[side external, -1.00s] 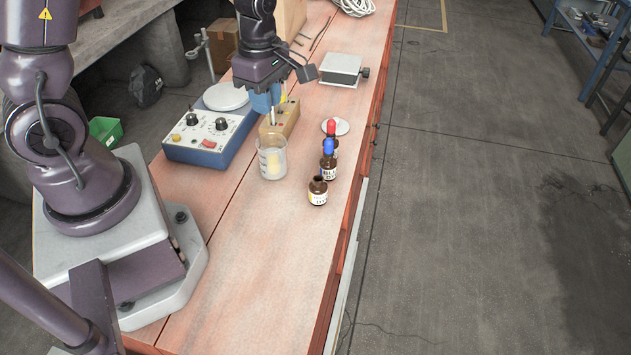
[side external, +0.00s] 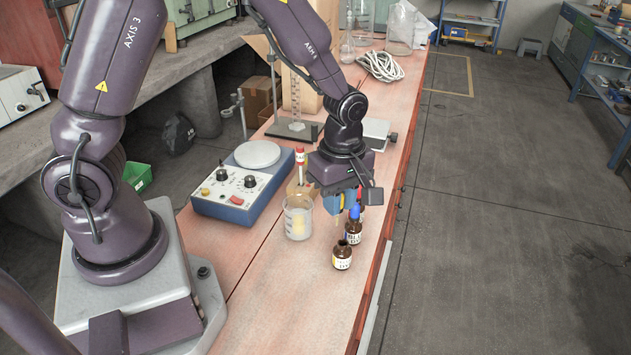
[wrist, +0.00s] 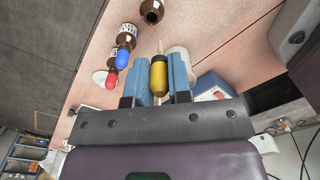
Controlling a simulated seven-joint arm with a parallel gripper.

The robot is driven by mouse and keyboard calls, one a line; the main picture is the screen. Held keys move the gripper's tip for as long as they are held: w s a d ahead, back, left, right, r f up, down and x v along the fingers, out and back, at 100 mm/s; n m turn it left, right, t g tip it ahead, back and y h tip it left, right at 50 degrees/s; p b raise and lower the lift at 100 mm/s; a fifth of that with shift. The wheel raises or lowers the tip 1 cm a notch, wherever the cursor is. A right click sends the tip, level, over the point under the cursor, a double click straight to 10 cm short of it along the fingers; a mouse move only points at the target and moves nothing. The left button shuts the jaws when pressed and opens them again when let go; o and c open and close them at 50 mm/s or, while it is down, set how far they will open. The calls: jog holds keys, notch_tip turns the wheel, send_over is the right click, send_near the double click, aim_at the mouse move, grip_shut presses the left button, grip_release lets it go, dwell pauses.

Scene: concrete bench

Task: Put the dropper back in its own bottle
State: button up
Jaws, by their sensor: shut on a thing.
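My gripper (side external: 339,207) is shut on the dropper (wrist: 158,75), its yellow bulb between the blue fingers in the wrist view. Its pale tube points away from the palm; in the side view the tube hangs down in the air, mostly hidden by the fingers. An open brown bottle (side external: 342,259) with a pale, partly yellow label stands upright, nearer the camera than the gripper. Its open mouth shows in the wrist view (wrist: 152,10). A blue-topped brown bottle (side external: 352,230) stands just behind it. A red-topped bottle (wrist: 112,82) stands beyond, mostly hidden in the side view.
A glass beaker (side external: 298,220) with something yellowish on it stands left of the open bottle. A red-topped tube (side external: 300,162) rises behind the beaker. A blue-and-white instrument (side external: 240,185) with a round plate is further left. The bench front is clear.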

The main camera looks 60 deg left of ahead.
jog(key=shift+w+d+f+m, duration=0.15)
jog(key=shift+f+m, duration=0.05)
jog(key=shift+f, duration=0.35)
jog(key=shift+w+d+f+m, duration=0.15)
jog(key=shift+d+f+m, duration=0.05)
jog(key=shift+f, duration=0.3)
jog(key=shift+w+d+f+m, duration=0.15)
jog(key=shift+f+m, duration=0.05)
jog(key=shift+f, duration=0.35)
jog(key=shift+f, duration=1.05)
jog(key=shift+f, duration=1)
jog(key=o, duration=1.1)
jog(key=shift+r, duration=3.55)
